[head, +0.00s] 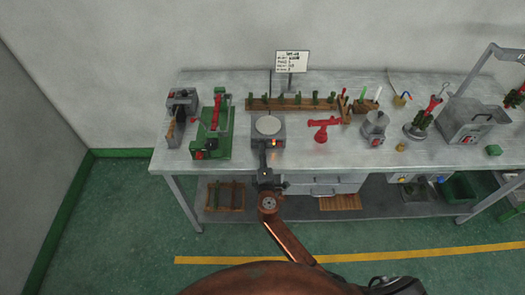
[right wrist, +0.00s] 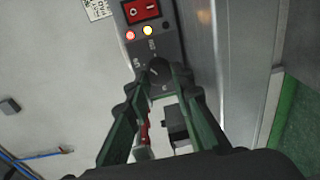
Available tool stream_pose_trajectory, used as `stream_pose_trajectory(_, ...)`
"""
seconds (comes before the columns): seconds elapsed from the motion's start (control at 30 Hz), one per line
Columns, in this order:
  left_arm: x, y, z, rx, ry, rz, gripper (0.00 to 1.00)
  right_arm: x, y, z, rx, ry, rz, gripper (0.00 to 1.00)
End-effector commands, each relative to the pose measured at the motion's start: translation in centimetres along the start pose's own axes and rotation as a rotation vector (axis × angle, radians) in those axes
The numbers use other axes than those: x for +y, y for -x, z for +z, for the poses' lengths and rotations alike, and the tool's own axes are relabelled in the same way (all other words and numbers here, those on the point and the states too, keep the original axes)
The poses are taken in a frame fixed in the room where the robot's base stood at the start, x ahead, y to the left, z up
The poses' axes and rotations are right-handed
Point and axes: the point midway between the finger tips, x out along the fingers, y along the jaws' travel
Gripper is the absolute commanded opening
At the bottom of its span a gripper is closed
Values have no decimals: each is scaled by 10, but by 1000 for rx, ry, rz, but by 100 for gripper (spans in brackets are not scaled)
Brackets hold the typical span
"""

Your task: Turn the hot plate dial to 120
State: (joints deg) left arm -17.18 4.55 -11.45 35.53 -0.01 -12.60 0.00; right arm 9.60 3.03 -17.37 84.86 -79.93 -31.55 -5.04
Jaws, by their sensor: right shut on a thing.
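The hot plate (head: 268,127) stands near the front edge of the bench, a grey box with a pale round top. My right gripper (head: 264,147) reaches up to its front face from below and hides the dial in the head view. In the right wrist view, the dark round dial (right wrist: 156,70) sits between the green fingertips of my right gripper, which is shut on it. My left gripper is not in view.
A green fixture (head: 212,135) stands left of the hot plate. A red stand (head: 322,127) and a metal pot (head: 375,125) stand to its right, with a wooden rack (head: 290,103) behind. Drawers (head: 325,184) hang under the bench top. The floor in front is clear.

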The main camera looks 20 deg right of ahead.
Motion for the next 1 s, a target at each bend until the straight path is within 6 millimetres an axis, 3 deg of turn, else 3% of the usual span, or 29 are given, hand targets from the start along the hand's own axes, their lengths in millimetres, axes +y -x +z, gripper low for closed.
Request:
stream_pose_trajectory(0.5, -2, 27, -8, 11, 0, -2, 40, 0, 0, 0, -17, 364, -29, 0)
stream_pose_trajectory(1.0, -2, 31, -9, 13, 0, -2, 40, -2, 0, -1, -20, 444, -36, 0)
